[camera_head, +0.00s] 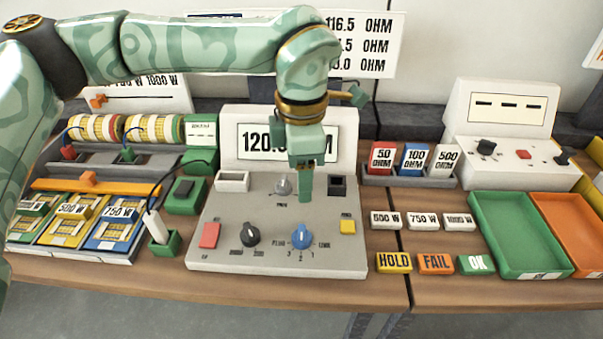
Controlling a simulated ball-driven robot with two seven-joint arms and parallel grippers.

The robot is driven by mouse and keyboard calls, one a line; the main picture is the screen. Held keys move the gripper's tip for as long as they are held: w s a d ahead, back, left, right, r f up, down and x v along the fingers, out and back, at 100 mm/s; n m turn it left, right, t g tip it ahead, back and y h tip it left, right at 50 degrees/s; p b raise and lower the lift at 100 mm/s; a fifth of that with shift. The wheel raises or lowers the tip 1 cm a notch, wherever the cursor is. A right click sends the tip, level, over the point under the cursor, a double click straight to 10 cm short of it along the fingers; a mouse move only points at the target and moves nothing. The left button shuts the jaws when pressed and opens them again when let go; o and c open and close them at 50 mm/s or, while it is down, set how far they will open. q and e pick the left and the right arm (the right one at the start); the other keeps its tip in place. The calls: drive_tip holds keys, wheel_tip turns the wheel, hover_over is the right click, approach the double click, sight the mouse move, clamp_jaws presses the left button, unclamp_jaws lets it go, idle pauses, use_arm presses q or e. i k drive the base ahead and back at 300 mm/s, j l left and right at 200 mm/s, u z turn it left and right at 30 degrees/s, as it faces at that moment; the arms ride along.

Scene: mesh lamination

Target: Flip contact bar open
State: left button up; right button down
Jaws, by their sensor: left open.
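A long orange bar (120,187) with a small raised orange block (88,179) lies at the far left, along the back edge of several mesh cards (68,219); it looks like the contact bar. It appears to lie flat. My left arm reaches across the top from the left. My left gripper (304,188) points down over the grey tester console (275,260), well to the right of the orange bar. It is open with nothing seen between its fingers, which overlap in this view. My right gripper is not in view.
The console carries a blue knob (302,236), a black knob (250,233) and a red switch (210,235). A white probe (156,226) on a black cable stands between bar and console. Wire-wound tubes (95,128) lie behind the bar. Green (505,268) and orange trays are at right.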

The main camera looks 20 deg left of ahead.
sight(88, 183)
drive_tip(key=k, duration=1)
